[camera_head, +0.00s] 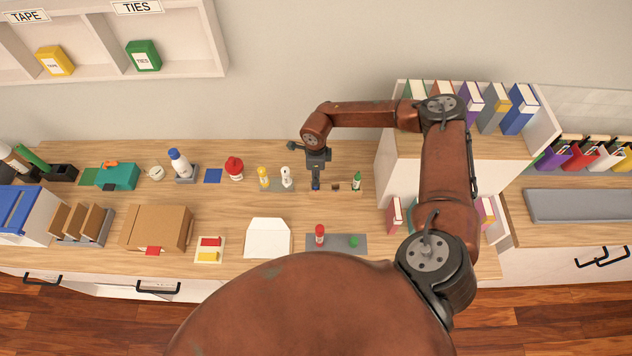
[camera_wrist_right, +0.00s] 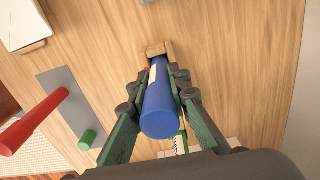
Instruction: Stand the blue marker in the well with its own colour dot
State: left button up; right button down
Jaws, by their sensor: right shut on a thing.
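The blue marker (camera_head: 316,184) is between the fingers of my right gripper (camera_head: 316,174), low over the back of the wooden counter. In the right wrist view the blue marker (camera_wrist_right: 160,108) points away from the camera, with the right gripper (camera_wrist_right: 162,88) shut around it. A small wooden block (camera_wrist_right: 158,49) shows beyond its far end; I cannot tell whether they touch. No well with a blue dot can be made out. My left gripper is not in view.
A green marker (camera_head: 357,181) stands right of the gripper, with a small brown block (camera_head: 335,187) between. A red marker (camera_head: 320,235) and short green piece (camera_head: 354,241) are on a grey mat (camera_head: 338,247). A white shelf unit (camera_head: 385,160) stands right.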

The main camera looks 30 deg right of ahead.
jog(key=shift+r+p, duration=1.25)
jog(key=shift+r, duration=0.9)
